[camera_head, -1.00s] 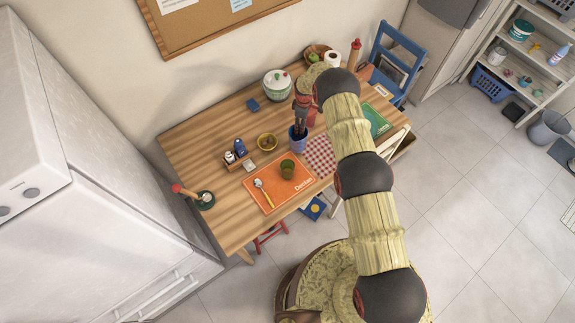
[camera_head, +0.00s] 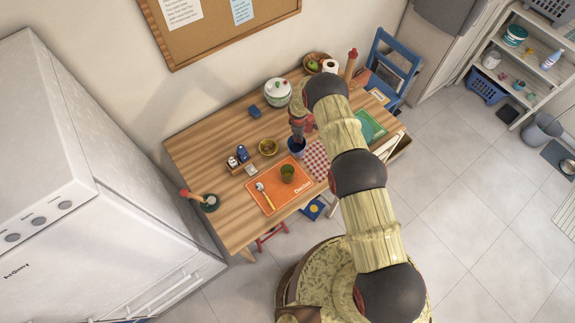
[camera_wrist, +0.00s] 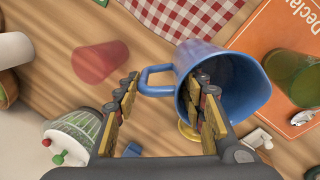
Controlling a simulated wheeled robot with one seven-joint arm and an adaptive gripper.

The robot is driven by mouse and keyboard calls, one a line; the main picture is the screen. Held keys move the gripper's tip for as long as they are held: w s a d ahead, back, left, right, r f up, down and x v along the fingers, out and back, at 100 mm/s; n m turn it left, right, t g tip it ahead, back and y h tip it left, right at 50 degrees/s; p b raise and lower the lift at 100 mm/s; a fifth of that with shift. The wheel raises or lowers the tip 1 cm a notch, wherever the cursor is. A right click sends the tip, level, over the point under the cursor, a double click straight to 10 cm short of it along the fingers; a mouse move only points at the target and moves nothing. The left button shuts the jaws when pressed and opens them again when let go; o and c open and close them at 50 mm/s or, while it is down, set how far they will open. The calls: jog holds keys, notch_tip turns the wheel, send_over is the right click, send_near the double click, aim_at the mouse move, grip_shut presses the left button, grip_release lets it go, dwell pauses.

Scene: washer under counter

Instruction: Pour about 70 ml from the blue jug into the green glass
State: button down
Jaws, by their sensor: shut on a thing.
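The blue jug (camera_head: 297,152) stands on the wooden table, partly hidden by my gripper (camera_head: 297,136). In the wrist view the jug (camera_wrist: 245,92) shows its open mouth and its side handle. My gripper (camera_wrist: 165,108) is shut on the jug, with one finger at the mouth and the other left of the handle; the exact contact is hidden. Whether the jug's base touches the table is unclear. The green glass (camera_head: 287,173) stands upright on the orange mat (camera_head: 262,198), just in front of the jug; it also shows in the wrist view (camera_wrist: 290,75).
A red cup (camera_wrist: 100,62) is on the handle side. A spoon (camera_head: 265,195) lies on the orange mat. A red checked cloth (camera_head: 316,160) is to the right. A lidded pot (camera_head: 277,92) stands behind.

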jog(key=shift+s+a+r+t, duration=0.25)
jog(key=shift+a+t, duration=0.05)
jog(key=shift+w+f+b, duration=0.1)
jog(key=shift+f+b, duration=0.2)
jog(key=shift+b, duration=0.85)
jog(key=shift+s+t+b, duration=0.25)
jog(key=shift+t+b, duration=0.15)
jog(key=shift+b, duration=0.35)
jog(key=b, duration=0.5)
jog(key=shift+s+a+t+h, duration=0.1)
jog(key=shift+a+t+h, duration=0.15)
jog(key=shift+t+h, duration=0.05)
jog(key=b, duration=0.3)
jog(key=shift+s, duration=0.35)
jog(key=b, duration=0.6)
jog(key=shift+s+a+r+t, duration=0.15)
jog(key=shift+s+a+t, duration=0.1)
jog(key=shift+t, duration=0.15)
jog(key=s+a+r+t+h+b, duration=0.1)
jog(key=s+r+t+b, duration=0.3)
jog(key=b, duration=1.3)
notch_tip(320, 180, up, 2)
jog(key=shift+s+a+r+t+h, duration=0.1)
jog(key=shift+s+a+t+h, duration=0.15)
jog(key=shift+t+h, duration=0.3)
